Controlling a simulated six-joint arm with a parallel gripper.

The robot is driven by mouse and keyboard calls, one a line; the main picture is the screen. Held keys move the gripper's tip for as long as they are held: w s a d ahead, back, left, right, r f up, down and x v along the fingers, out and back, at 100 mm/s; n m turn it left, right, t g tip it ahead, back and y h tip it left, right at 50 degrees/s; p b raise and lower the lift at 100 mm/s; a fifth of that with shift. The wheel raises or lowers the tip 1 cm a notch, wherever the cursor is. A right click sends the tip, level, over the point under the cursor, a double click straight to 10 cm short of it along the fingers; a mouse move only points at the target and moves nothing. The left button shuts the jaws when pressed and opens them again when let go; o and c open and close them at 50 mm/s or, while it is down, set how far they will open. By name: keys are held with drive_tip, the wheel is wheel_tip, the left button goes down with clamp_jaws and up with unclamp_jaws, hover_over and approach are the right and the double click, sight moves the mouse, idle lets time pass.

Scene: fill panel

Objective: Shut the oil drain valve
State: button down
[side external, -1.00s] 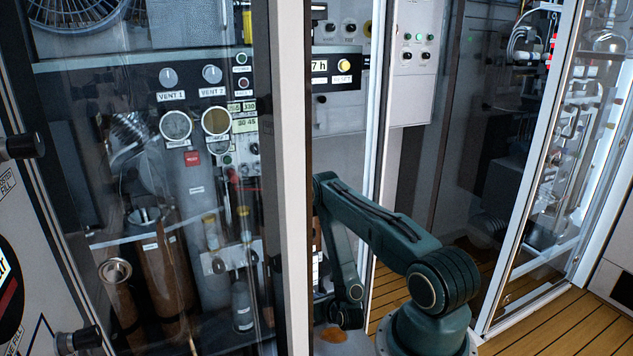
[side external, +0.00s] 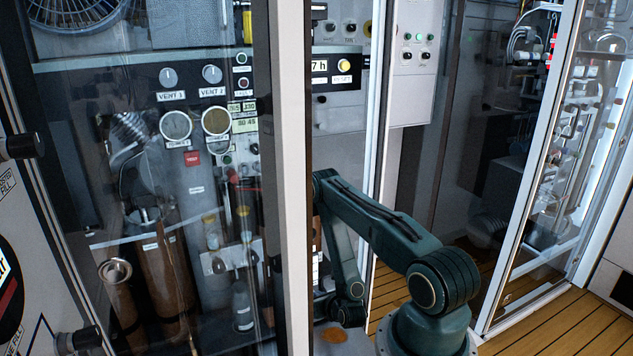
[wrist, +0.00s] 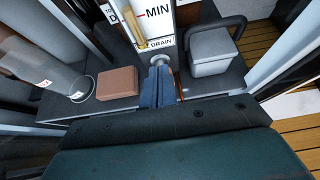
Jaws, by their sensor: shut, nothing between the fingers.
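The drain valve (wrist: 160,60) shows in the wrist view as a round grey metal fitting just below a white label reading DRAIN (wrist: 162,42). My gripper (wrist: 159,76) has its blue fingers together just in front of the fitting, with nothing held. The fingers cover the lower part of the valve, and I cannot tell whether they touch it. A thin orange-brown strip (wrist: 178,84) shows right beside the fingers; I cannot tell if it is the valve's handle. In the side external view the fingers and valve are hidden.
A brown block (wrist: 118,83) and a clear container (wrist: 45,72) lie left of my gripper. A grey lidded box (wrist: 212,52) stands close on the right. A brass-coloured tube (wrist: 134,25) is above the valve. A white door post (side external: 292,180) stands left of my arm.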

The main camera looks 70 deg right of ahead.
drive_tip(key=shift+s+a, duration=2.05)
